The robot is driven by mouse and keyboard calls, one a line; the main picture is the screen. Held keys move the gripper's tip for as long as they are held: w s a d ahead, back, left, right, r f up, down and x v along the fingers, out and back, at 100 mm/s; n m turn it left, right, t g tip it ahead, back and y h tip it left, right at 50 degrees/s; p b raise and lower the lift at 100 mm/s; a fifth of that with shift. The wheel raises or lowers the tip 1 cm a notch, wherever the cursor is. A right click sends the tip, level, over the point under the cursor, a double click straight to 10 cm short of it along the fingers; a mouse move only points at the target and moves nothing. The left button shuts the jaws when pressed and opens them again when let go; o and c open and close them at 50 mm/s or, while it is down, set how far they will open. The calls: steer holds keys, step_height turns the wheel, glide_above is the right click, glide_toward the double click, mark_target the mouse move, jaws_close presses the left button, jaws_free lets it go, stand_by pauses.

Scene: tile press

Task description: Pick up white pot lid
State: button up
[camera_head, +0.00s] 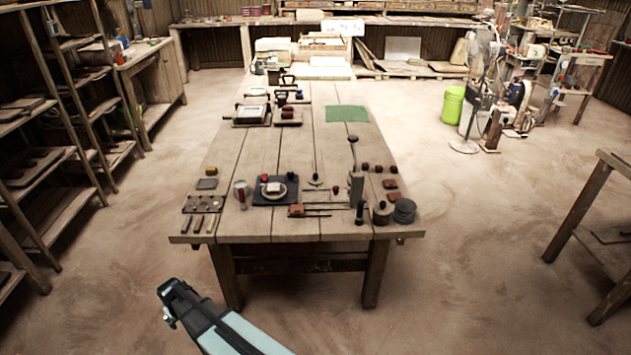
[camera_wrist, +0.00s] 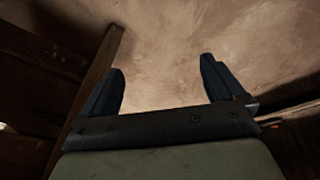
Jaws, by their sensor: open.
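I cannot pick out a white pot lid for certain. On the wooden table, a pale round piece (camera_head: 273,189) with a small block on it lies on a dark square board (camera_head: 262,199); it is too small to tell if it is a lid. My gripper (camera_head: 168,303) is in front of the table, low and left of its near edge, apart from everything on it. In the wrist view, the two dark fingers (camera_wrist: 162,68) are spread wide with nothing between them, facing bare floor.
The long wooden table (camera_head: 225,160) carries several small tools near its front edge. A green mat (camera_head: 346,114) lies farther back. Shelves (camera_head: 60,120) stand at the left, a fan (camera_head: 484,52) and green bucket (camera_head: 453,104) at the back right. The floor around the table is mostly clear.

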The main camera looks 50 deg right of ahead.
steer(key=w+r+t, duration=0.5)
steer(key=w+r, duration=1.5)
steer(key=w, duration=0.1)
steer(key=w+d+r, duration=0.4)
steer(key=d, duration=0.3)
steer(key=d+r+n+g, duration=0.1)
steer(key=d+r, duration=0.2)
steer(key=d, duration=0.7)
steer(key=d+r, duration=0.2)
steer(key=d, duration=0.8)
steer(key=n+g, duration=0.7)
steer(key=n, duration=0.9)
glide_toward(316, 174)
steer(key=shift+y, duration=0.4)
steer(key=f, duration=0.5)
steer(key=shift+w+d, duration=0.25)
steer(key=shift+d, duration=0.05)
steer(key=shift+s+a+f, duration=0.1)
steer(key=shift+s+f, duration=0.05)
steer(key=shift+f, duration=1.2)
steer(key=shift+s+f, duration=0.1)
steer(key=shift+f, duration=1.3)
